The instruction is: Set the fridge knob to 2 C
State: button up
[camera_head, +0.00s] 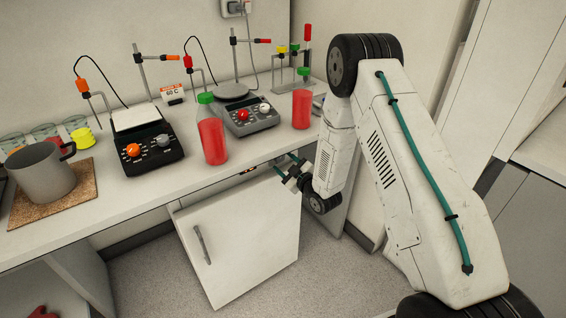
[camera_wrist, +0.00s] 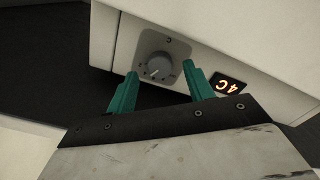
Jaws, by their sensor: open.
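In the head view my gripper (camera_head: 289,172) is under the counter edge by the fridge (camera_head: 240,235), a white door with a grey handle. The knob is hidden there.
The counter (camera_head: 185,180) above holds two bottles of red liquid, a red one (camera_head: 212,138) near the front edge and another (camera_head: 302,105) near my arm. Two hotplate stirrers (camera_head: 145,140) and a steel mug (camera_head: 42,172) also stand there. The floor before the fridge is clear.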

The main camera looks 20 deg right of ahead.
jog(key=shift+x, duration=0.85)
jog(key=c, duration=1)
jog(key=shift+o, duration=0.2)
jog(key=shift+m, duration=3)
